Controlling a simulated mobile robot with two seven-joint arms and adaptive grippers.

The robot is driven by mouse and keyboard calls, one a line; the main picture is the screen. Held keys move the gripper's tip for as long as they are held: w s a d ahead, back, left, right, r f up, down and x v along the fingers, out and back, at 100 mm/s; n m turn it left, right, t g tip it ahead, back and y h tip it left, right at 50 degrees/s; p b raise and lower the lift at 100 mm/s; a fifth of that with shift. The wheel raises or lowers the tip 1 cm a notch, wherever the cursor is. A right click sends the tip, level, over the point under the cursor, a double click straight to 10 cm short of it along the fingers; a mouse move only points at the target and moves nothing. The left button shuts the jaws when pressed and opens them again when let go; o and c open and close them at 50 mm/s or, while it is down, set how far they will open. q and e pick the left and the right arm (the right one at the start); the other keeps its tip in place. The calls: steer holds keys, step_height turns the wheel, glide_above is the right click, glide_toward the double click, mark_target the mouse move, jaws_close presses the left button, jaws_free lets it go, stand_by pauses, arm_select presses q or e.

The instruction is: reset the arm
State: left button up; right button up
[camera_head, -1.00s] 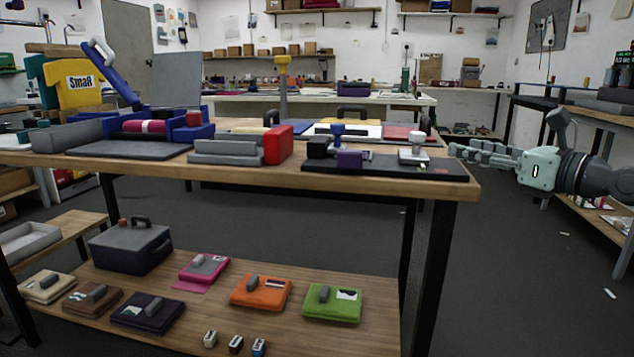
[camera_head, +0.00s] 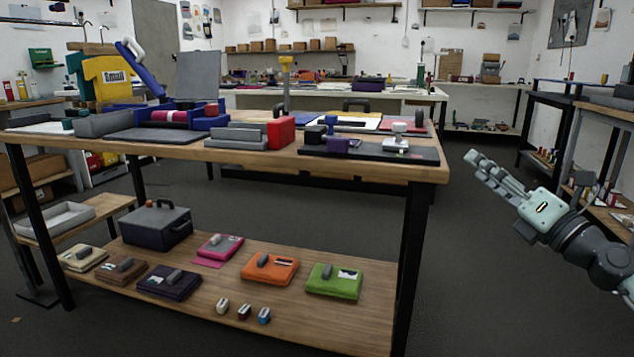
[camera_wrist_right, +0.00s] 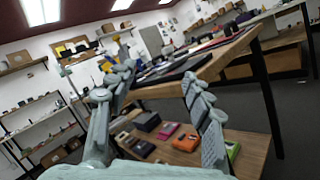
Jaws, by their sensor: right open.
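My right gripper (camera_head: 482,168) is in the head view at the right, past the right end of the wooden workbench (camera_head: 400,168). It is empty and apart from the bench. Its arm comes in from the right edge, with the fingers pointing up and left. In the right wrist view the two fingers of the gripper (camera_wrist_right: 160,85) stand apart with nothing between them. The bench and its lower shelf show beyond them. My left gripper is in neither view.
The bench top holds a black tray (camera_head: 405,153), a red block (camera_head: 281,132) and a blue press-like device (camera_head: 208,122). The lower shelf (camera_head: 340,318) holds several coloured folded pieces and a grey box (camera_head: 155,226). Dark floor (camera_head: 465,280) lies clear between bench and arm.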

steer(key=s+d+f+m+g+h+p, duration=0.1)
steer(key=s+d+f+m+g+h, duration=0.2)
steer(key=f+m, duration=0.6)
steer(key=s+d+f+m+g+h+p, duration=0.1)
steer(key=s+f+m+h, duration=0.3)
steer(key=f+m+h, duration=0.5)
steer(key=s+d+f+m+g+h+p, duration=0.1)
steer(key=s+d+f+m+g, duration=0.15)
steer(key=f+m, duration=0.7)
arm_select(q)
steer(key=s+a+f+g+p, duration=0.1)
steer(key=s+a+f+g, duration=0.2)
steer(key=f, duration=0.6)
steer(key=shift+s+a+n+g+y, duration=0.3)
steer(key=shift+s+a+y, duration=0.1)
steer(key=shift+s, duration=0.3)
arm_select(e)
steer(key=s+a+f+m+g+y, duration=0.1)
steer(key=s+a+f+g, duration=0.4)
steer(key=s+f, duration=0.6)
steer(key=s+a+f+m+g+y, duration=0.2)
steer(key=s+a+f+m+g, duration=0.1)
steer(key=s+f, duration=0.8)
steer(key=s+a+g, duration=0.1)
steer(key=s+g, duration=0.1)
steer(key=s, duration=0.1)
steer(key=shift+s+a+f, duration=0.15)
steer(key=shift+s+a, duration=0.05)
steer(key=shift+a, duration=0.15)
